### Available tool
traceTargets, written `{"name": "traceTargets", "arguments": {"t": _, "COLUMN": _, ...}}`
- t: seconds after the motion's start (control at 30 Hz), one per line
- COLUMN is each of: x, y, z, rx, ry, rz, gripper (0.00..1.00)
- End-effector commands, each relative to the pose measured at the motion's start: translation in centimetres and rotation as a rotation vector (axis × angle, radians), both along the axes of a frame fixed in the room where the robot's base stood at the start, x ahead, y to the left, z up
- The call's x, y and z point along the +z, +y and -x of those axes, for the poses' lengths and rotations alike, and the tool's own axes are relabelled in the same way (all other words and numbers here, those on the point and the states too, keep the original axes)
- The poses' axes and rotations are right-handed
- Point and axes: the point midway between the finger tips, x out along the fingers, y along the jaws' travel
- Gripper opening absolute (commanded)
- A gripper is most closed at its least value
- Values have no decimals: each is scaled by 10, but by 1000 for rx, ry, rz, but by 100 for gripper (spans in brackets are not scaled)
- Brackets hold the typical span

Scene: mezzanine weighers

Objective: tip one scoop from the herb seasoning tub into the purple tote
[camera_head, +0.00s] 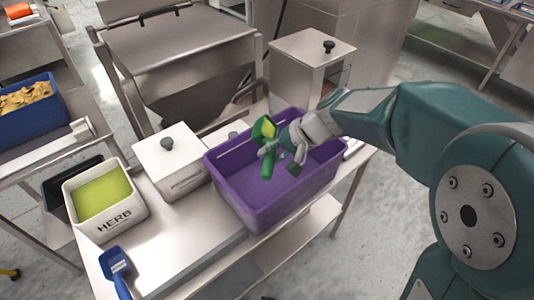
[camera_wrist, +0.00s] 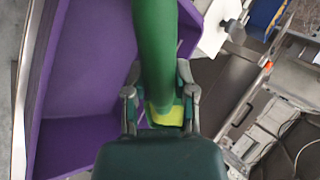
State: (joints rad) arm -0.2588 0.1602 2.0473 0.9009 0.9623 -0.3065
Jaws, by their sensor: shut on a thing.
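The white herb seasoning tub (camera_head: 113,222), lettered HERB, stands on the steel bench at left with yellow-green seasoning near its rim. The purple tote (camera_head: 262,217) stands open on the same bench, right of the tub; its inside also shows in the wrist view (camera_wrist: 80,75). My gripper (camera_head: 279,147) is shut on a green scoop (camera_head: 265,128) above the tote. Yellow-green seasoning shows in the scoop's bowl. In the wrist view the scoop's green handle (camera_wrist: 155,50) runs between the fingers (camera_wrist: 159,95). The scoop's exact tilt is hard to tell. The tote floor's visible part looks bare.
A lidded white bin (camera_head: 172,165) stands between tub and tote. A blue scoop (camera_head: 116,265) lies at the bench's front left. Another lidded steel bin (camera_head: 310,65) stands behind the tote. A blue tote of chips (camera_head: 28,110) is at far left.

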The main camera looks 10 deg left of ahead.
Motion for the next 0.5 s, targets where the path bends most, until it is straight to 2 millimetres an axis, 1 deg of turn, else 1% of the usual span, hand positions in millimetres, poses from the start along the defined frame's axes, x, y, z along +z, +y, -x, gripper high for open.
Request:
{"name": "traceTargets", "arguments": {"t": 0.27, "x": -2, "y": -10, "z": -1, "rx": -6, "ry": 9, "rz": -247, "gripper": 0}}
{"name": "traceTargets", "arguments": {"t": 0.5, "x": -6, "y": -20, "z": -1, "rx": -10, "ry": 16, "rz": -538, "gripper": 0}}
